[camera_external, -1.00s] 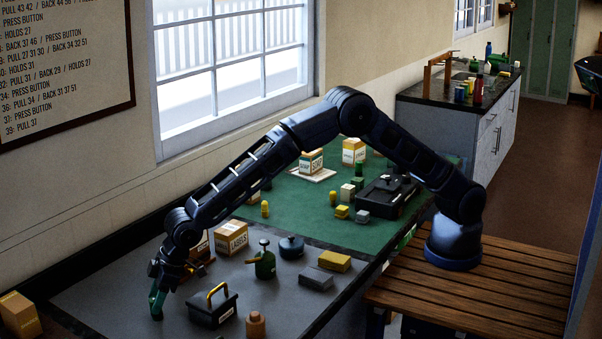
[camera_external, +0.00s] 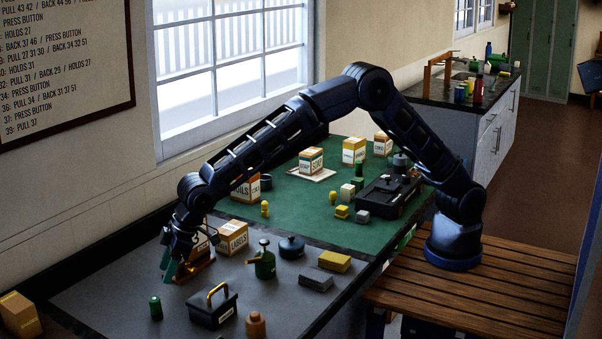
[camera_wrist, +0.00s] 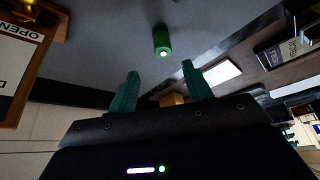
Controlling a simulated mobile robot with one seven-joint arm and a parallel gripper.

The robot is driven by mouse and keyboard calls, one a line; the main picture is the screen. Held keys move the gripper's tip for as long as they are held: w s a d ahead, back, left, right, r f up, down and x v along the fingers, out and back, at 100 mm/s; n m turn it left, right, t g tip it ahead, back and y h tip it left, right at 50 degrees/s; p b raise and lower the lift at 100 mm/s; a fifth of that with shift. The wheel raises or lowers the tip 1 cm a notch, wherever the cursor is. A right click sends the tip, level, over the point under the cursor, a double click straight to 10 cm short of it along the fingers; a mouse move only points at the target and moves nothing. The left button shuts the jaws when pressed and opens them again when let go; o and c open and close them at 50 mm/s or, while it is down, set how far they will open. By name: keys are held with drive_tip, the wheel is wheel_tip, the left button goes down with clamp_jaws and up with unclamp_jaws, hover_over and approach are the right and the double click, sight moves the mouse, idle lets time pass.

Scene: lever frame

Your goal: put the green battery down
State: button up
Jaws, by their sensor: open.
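The green battery (camera_external: 156,308) stands upright on the grey mat (camera_external: 105,290), near the left end of the table. It also shows in the wrist view (camera_wrist: 161,41), beyond my fingertips and apart from them. My gripper (camera_external: 169,268) is open and empty, up and behind the battery in the external view. Its two green fingers show spread in the wrist view (camera_wrist: 161,80), with nothing between them.
A black box with a yellow handle (camera_external: 212,306) stands right of the battery, and an orange-brown block (camera_external: 255,324) is in front. Bare mat surrounds the battery.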

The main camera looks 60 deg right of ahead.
drive_tip(key=w+d+r+m, duration=0.1)
drive_tip(key=w+d+r, duration=0.1)
drive_tip(key=d+r, duration=0.65)
drive_tip(key=w+d+r+m+t+h, duration=0.1)
drive_tip(key=w+d+r, duration=0.15)
drive_tip(key=d, duration=1.15)
drive_tip(key=w+d+r+m, duration=0.1)
drive_tip(key=d+r, duration=0.6)
drive_tip(key=d, duration=0.5)
drive_tip(key=s+d+r+m+h, duration=0.1)
drive_tip(key=s+d+r+m, duration=0.2)
drive_tip(key=d, duration=0.8)
drive_tip(key=s+d+r, duration=0.2)
drive_tip(key=s+d, duration=0.2)
drive_tip(key=d, duration=0.6)
drive_tip(key=s+d+f+m+h, duration=0.1)
drive_tip(key=s+d+f+m, duration=0.1)
drive_tip(key=s+d, duration=0.8)
drive_tip(key=s+d+f+m+h, duration=0.1)
drive_tip(key=s+d+f+m, duration=0.1)
drive_tip(key=s+d, duration=0.9)
drive_tip(key=s+f, duration=0.1)
drive_tip(key=s, duration=0.3)
drive_tip(key=shift+s+d+f, duration=0.25)
drive_tip(key=shift+d, duration=0.05)
drive_tip(key=shift+o, duration=0.4)
